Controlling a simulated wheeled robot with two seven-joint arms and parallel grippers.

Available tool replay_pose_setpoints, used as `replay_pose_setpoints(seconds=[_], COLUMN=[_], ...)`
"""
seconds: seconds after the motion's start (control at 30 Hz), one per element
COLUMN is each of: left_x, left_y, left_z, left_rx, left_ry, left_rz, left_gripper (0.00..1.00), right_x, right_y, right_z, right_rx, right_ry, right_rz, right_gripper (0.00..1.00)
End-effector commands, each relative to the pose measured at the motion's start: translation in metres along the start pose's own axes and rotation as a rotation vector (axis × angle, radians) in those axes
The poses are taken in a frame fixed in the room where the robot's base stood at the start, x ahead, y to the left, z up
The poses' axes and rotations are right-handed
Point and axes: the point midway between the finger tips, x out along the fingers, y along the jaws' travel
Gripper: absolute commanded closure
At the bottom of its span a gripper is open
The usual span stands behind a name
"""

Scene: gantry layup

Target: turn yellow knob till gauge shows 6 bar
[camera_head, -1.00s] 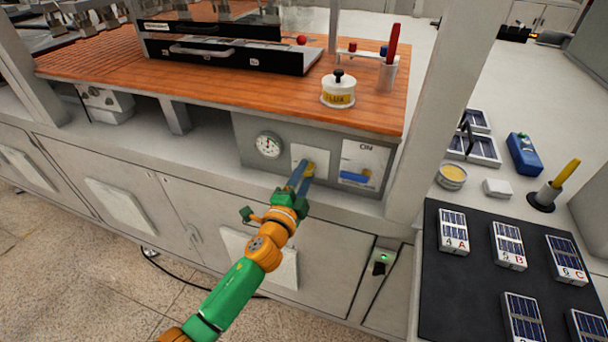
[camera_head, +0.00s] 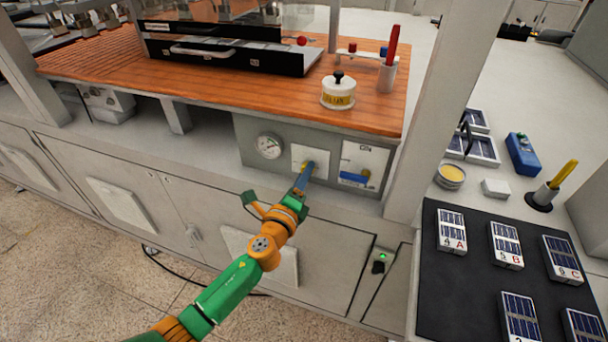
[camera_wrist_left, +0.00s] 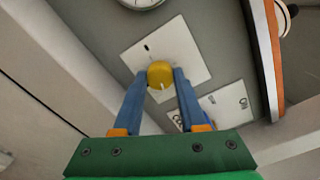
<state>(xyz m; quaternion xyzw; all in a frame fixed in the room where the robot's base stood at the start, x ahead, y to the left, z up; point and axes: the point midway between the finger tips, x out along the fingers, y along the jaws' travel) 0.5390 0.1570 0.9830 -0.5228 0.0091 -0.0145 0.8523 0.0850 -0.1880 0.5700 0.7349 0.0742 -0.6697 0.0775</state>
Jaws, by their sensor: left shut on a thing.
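The yellow knob (camera_wrist_left: 160,74) sits on a white square plate (camera_wrist_left: 165,50) on the grey panel. It has a pale mark on its lower edge. My left gripper (camera_wrist_left: 161,78) is shut on the knob, one blue finger on each side. In the head view my left gripper (camera_head: 308,172) reaches the panel from below and largely hides the knob. The round gauge (camera_head: 269,146) is left of the plate, with a white face and dark needle. The needle is too small to read in bar. Only the gauge's lower rim shows in the left wrist view (camera_wrist_left: 141,4).
Right of the knob is a white panel with a blue handle (camera_head: 352,177). The orange worktop (camera_head: 225,87) overhangs above, carrying a labelled white pot (camera_head: 338,92). A pale post (camera_head: 436,110) stands to the right. Open floor lies below left.

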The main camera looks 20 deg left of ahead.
Motion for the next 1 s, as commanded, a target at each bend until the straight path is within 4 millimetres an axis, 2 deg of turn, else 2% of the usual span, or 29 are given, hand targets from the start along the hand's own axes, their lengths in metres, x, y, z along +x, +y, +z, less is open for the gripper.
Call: replay_pose_setpoints(seconds=[0.67,0.7,0.77,0.8,1.0], left_x=[0.0008,0.0008,0.0007,0.0006,0.0004], left_y=[-0.0024,-0.0025,-0.0022,-0.002,-0.0012], left_z=[0.0023,0.0023,0.002,0.0018,0.0011], left_rx=[0.055,0.055,0.055,0.055,0.054], left_ry=[-0.005,-0.005,-0.004,-0.004,-0.002], left_rz=[-0.004,-0.005,-0.004,-0.004,-0.002], left_gripper=[1.0,0.51,0.35,0.29,0.29], right_x=[-0.0013,-0.0013,-0.0013,-0.0013,-0.0011], right_y=[0.0004,0.0005,0.0006,0.0006,0.0008], right_z=[-0.0001,-0.0001,-0.0001,0.0,-0.0001], right_rx=[0.0,0.0,0.0,0.0,0.0], right_ry=[0.0,0.0,0.0,0.0,0.0], right_rz=[0.001,0.001,0.001,0.001,0.001], right_gripper=[0.5,0.5,0.5,0.5,0.5])
